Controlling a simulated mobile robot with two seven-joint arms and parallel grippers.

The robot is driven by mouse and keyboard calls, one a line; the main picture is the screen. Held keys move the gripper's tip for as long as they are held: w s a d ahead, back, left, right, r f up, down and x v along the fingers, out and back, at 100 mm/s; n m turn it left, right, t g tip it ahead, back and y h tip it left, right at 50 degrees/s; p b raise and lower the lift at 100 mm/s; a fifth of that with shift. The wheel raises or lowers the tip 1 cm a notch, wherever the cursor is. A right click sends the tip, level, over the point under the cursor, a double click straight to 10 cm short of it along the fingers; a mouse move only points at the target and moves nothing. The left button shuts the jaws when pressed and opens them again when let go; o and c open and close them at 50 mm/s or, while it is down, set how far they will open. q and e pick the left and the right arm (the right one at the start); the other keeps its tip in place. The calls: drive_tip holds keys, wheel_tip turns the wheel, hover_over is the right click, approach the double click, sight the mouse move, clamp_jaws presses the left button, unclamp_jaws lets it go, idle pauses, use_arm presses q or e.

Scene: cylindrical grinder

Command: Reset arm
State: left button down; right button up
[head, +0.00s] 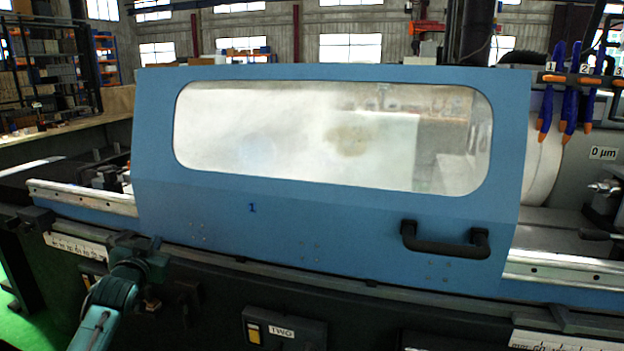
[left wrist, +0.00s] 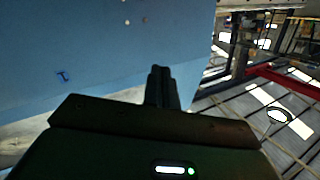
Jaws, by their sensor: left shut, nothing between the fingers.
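My left gripper (head: 130,243) is low at the left in the head view, on its teal arm, in front of the lower left part of the blue grinder door (head: 330,225). In the left wrist view its two dark fingers (left wrist: 160,74) are together with nothing between them. The blue door panel (left wrist: 90,45) fills the upper left of that view. I cannot tell how far the fingertips are from the door. My right gripper is in neither view.
The door has a wide window (head: 300,135) and a black handle (head: 445,240) at its lower right. Rails (head: 85,197) run along the machine bed. Blue and orange nozzles (head: 570,100) hang at the right. A box marked TWO (head: 283,331) sits on the machine front.

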use_arm(q)
drive_tip(key=s+d+f+m+g+h, duration=0.1)
drive_tip(key=s+d+f, duration=0.35)
drive_tip(key=f, duration=0.25)
drive_tip(key=s+d+f+g+h, duration=0.1)
drive_tip(key=s+d+f, duration=0.35)
drive_tip(key=f, duration=0.25)
drive_tip(key=s+d+f+g+h, duration=0.1)
drive_tip(key=s+d+f, duration=0.3)
drive_tip(key=s, duration=0.6)
drive_tip(key=s+d+f+g+h, duration=0.1)
drive_tip(key=s+d+f, duration=0.3)
drive_tip(key=s, duration=0.6)
drive_tip(key=s+d+f+g+h, duration=0.1)
drive_tip(key=s+d+f, duration=0.3)
drive_tip(key=s, duration=0.6)
drive_tip(key=shift+s+d+g, duration=0.2)
drive_tip(key=shift+s+g, duration=0.05)
drive_tip(key=shift+g, duration=0.35)
